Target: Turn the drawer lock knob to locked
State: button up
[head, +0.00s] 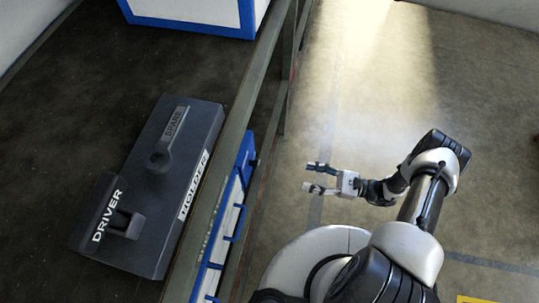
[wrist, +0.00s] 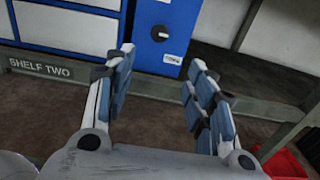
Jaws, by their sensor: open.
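The drawer lock knob (wrist: 159,33) is a small round black knob on the blue front panel of a drawer cabinet (wrist: 142,52), seen in the wrist view. A faint light mark shows on it, but its setting is too small to read. A white label (wrist: 172,59) sits just below it. My gripper (wrist: 161,57) is open and empty, its fingers to either side of the knob in the picture and apart from it. In the head view my gripper (head: 311,176) is in free air to the right of the blue and white cabinet (head: 238,190).
A shelf beam marked SHELF TWO (wrist: 45,68) runs below the cabinet. A red bin (wrist: 285,165) is at lower right. In the head view, a dark holder (head: 190,130) lies on the upper shelf (head: 85,75). Open floor (head: 370,120) surrounds my gripper.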

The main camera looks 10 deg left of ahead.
aim_at(254, 164)
jog(key=w+a+b, duration=0.1)
jog(key=a, duration=1.6)
jog(key=shift+a, duration=0.2)
jog(key=shift+c, duration=0.4)
jog(key=c, duration=1)
